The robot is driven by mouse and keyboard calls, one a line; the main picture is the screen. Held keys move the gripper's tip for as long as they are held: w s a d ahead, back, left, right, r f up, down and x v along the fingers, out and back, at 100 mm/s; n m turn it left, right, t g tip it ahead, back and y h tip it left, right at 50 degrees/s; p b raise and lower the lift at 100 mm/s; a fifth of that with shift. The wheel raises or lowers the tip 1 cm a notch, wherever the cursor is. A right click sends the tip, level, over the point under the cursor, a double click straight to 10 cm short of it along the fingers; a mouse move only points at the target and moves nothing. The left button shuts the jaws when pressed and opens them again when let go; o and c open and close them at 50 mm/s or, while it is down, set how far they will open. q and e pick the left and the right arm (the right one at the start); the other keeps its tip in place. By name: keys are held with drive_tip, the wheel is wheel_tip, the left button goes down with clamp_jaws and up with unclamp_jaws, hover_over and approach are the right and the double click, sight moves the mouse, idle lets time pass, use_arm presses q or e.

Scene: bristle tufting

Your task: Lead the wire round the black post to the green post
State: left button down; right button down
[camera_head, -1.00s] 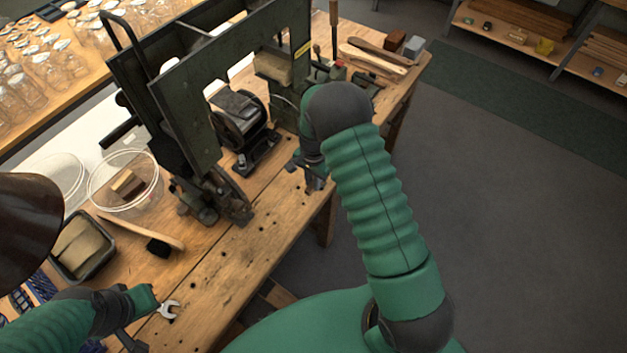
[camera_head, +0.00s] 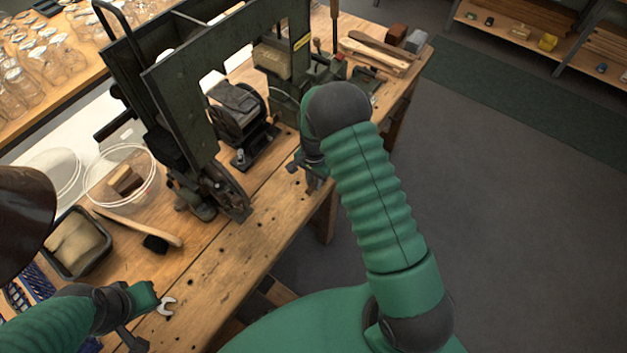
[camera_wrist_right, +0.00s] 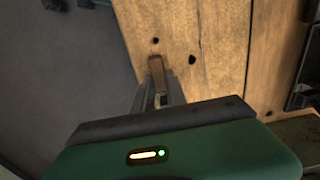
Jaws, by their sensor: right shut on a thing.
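My right gripper (camera_head: 310,178) is at the front edge of the workbench, below my bent right wrist, which hides part of it. In the right wrist view its narrow fingers (camera_wrist_right: 158,88) are close together, with a small brown piece (camera_wrist_right: 157,68) at their tips, over the plank edge. I cannot make out the wire, the black post or the green post as such.
A dark green machine frame (camera_head: 195,95) with a wheel (camera_head: 225,190) stands on the wooden bench (camera_head: 205,280). A clear bowl (camera_head: 120,175), a grey tray (camera_head: 78,245) and a wooden-handled brush (camera_head: 140,227) lie left. The grey floor (camera_head: 500,230) at right is clear.

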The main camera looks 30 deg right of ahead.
drive_tip(key=shift+d, duration=0.1)
drive_tip(key=shift+f, duration=0.35)
idle(0.4)
drive_tip(key=c, duration=0.9)
unclamp_jaws()
drive_tip(key=shift+o, duration=0.2)
drive_tip(key=shift+r, duration=0.1)
drive_tip(key=shift+r+p, duration=2.7)
drive_tip(key=shift+r, duration=0.9)
drive_tip(key=shift+f, duration=0.1)
